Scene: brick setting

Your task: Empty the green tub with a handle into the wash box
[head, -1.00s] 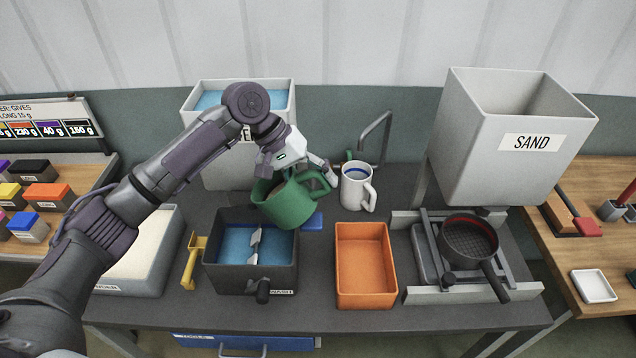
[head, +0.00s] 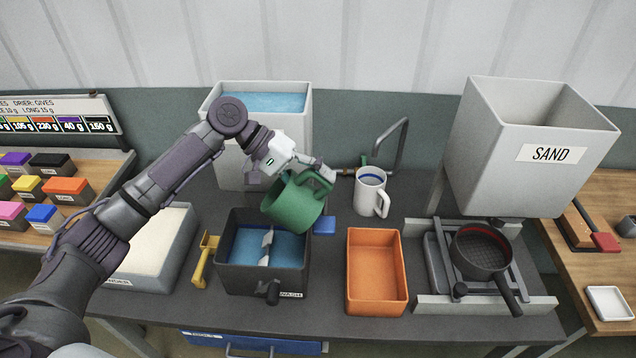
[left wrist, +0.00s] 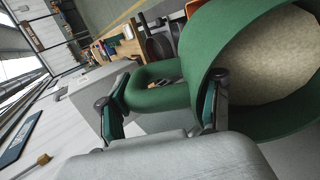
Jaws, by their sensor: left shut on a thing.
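My left gripper (head: 320,173) is shut on the tub's handle. In the left wrist view the handle (left wrist: 160,94) lies between the fingers, and pale tan material still shows inside the tub (left wrist: 275,65). The wash box (head: 243,281) is a dark open box with blue water and light paddles inside. The tub hangs over its back right part. I cannot make out any falling stream. My right gripper is not in view.
A white mug (head: 369,193) stands right of the tub, near a grey tap pipe (head: 390,145). An orange tray (head: 375,305) is right of the wash box. A yellow scoop-like piece (head: 205,258) is on its left. A SAND hopper (head: 500,150) stands above a dark pan (head: 483,252).

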